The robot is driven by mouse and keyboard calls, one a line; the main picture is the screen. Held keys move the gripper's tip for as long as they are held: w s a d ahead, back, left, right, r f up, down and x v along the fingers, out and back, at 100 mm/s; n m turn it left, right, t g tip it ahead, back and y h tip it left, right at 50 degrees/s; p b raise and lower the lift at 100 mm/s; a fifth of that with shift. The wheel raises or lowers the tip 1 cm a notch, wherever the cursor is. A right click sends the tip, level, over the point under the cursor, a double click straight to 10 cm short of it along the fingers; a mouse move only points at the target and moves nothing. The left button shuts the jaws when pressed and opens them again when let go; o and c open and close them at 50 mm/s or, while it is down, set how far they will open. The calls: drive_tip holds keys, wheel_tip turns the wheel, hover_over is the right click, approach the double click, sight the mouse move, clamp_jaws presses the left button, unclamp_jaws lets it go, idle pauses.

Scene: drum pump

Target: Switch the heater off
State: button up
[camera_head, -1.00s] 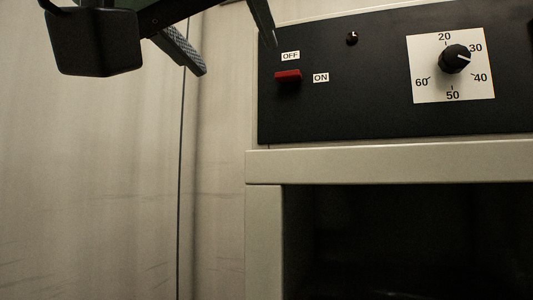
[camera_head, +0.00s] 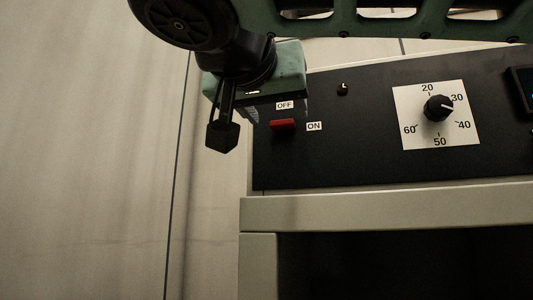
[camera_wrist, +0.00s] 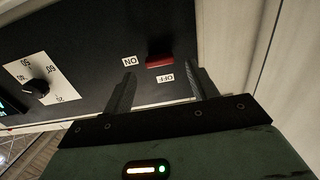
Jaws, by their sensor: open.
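The red heater switch (camera_head: 283,125) sits at the left of a black panel (camera_head: 330,160), with an OFF label (camera_head: 285,105) above it and an ON label (camera_head: 314,126) to its right. It also shows in the wrist view (camera_wrist: 160,61). My gripper (camera_wrist: 163,74) is open and empty. In the wrist view its two fingers point at the panel, with the switch just beyond the tips and between their lines. The OFF label lies between the fingers. I see no contact. In the head view my wrist hides most of the fingers.
A small indicator (camera_head: 342,88) is right of the switch; I cannot tell if it is lit. A black dial (camera_head: 438,108) on a white scale points near 30. A dark display (camera_head: 522,92) is at the right edge. A pale frame (camera_head: 390,208) runs below the panel.

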sight(281, 120)
drive_tip(key=shift+x, duration=1.7)
drive_tip(key=c, duration=1)
